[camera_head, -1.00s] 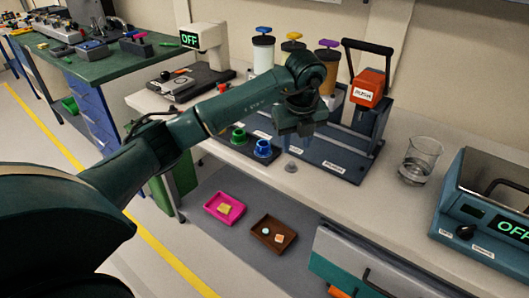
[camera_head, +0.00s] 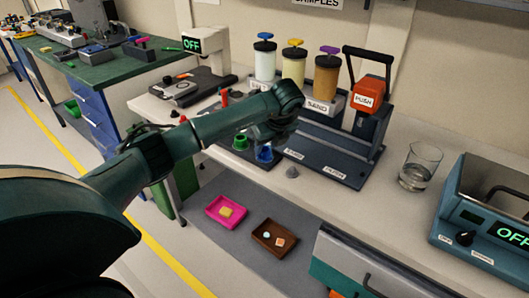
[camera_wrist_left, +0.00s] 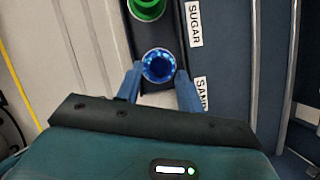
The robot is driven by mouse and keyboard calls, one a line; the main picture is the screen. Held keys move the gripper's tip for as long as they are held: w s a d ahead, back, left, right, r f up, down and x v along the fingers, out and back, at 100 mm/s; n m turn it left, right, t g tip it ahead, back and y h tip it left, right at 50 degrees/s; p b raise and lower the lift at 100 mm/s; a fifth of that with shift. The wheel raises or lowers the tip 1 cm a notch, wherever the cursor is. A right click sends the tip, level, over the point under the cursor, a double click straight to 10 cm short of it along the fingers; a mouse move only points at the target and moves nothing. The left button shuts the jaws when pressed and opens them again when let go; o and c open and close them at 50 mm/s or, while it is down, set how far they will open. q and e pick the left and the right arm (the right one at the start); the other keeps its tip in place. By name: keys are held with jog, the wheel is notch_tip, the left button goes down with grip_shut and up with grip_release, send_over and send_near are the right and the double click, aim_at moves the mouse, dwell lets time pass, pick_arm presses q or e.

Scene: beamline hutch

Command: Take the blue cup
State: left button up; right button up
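The blue cup (camera_head: 264,155) stands in the dark rack on the bench, next to the green cup (camera_head: 240,142). My left gripper (camera_head: 266,140) is right at the blue cup and hides part of it in the head view. In the left wrist view, the blue cup (camera_wrist_left: 159,66) shows from above between the tips of my two fingers (camera_wrist_left: 159,78). The fingers are spread, with a small gap seeming to show beside the cup. The green cup (camera_wrist_left: 147,8) is at the top edge there. My right gripper is in neither view.
Dispenser jars (camera_head: 295,62) stand behind the rack, with an orange-headed press (camera_head: 371,95) to their right. A glass beaker (camera_head: 419,167) and a blue device (camera_head: 485,215) stand further right. Pink (camera_head: 226,223) and brown (camera_head: 273,251) trays lie below the bench edge.

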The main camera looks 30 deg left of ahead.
pick_arm(q)
jog(key=shift+x, duration=1.2)
jog(key=shift+r, duration=0.1)
jog(key=c, duration=0.7)
